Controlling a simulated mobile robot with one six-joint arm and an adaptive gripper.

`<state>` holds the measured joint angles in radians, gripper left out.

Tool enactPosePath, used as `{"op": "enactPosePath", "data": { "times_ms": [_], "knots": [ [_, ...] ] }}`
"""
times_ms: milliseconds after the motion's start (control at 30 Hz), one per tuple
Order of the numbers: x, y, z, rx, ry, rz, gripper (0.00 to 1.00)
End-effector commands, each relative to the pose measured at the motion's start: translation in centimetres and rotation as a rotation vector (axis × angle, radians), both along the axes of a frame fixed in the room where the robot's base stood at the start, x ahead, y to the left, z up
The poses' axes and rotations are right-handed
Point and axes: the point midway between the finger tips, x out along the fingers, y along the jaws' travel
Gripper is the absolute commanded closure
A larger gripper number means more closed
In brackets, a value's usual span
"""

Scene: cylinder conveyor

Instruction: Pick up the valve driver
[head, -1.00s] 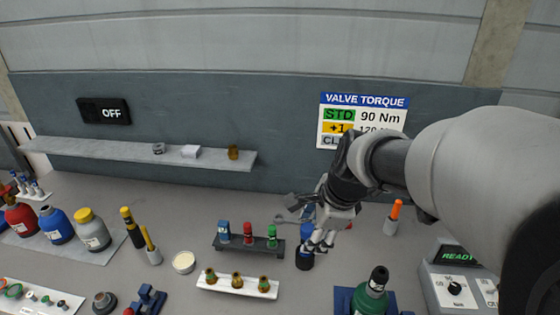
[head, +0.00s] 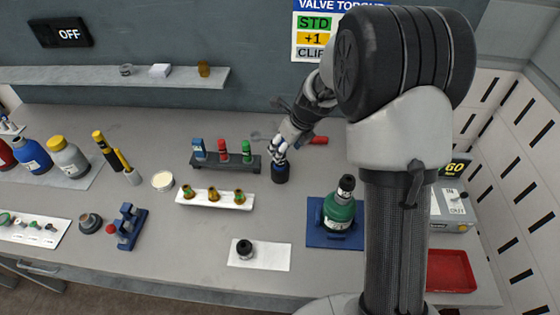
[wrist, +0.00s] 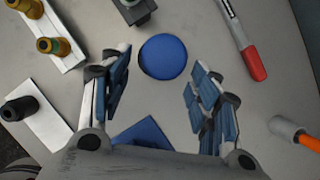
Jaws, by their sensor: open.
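The valve driver (head: 280,174), which I take to be the dark upright tool with a blue top, stands on the bench right of the rack. In the wrist view its round blue top (wrist: 163,57) faces the camera. My gripper (head: 281,149) is just above it, pointing down. In the wrist view the two fingers of my gripper (wrist: 161,75) are spread wide, one on each side of the blue top, with clear gaps. I cannot tell whether the fingertips are below its top. Nothing is held.
A rack (head: 226,164) with blue, red and green pieces stands close left. A red-handled tool (wrist: 243,45) lies just right of the driver. A white tray (head: 214,204) of brass fittings is in front left. A green bottle (head: 339,208) stands on a blue mat at front right.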

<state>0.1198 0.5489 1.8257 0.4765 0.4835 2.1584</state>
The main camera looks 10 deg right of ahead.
Motion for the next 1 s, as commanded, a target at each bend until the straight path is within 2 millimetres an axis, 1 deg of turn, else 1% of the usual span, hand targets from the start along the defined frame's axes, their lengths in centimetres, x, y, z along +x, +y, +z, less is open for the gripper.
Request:
{"op": "enactPosePath", "data": {
  "times_ms": [33, 100, 267, 333, 533, 633, 867, 1000],
  "knots": [
    [0.3, 0.2, -0.8, 0.0, 0.0, 0.001, 0.44],
    [0.5, 0.3, -1.4, 0.0, 0.0, 0.0, 0.44],
    [0.7, 0.4, -1.9, 0.0, -0.001, 0.0, 0.44],
    [0.8, 0.5, -2.4, 0.0, -0.001, 0.001, 0.44],
    [1.6, 1.0, -5.4, 0.0, 0.002, 0.001, 0.44],
    [2.1, 1.3, -6.4, 0.0, 0.0, 0.001, 0.44],
    [2.2, 1.3, -6.4, -0.001, -0.001, 0.001, 0.44],
    [2.2, 1.3, -6.4, -0.001, -0.001, 0.001, 0.52]
  ]
}}
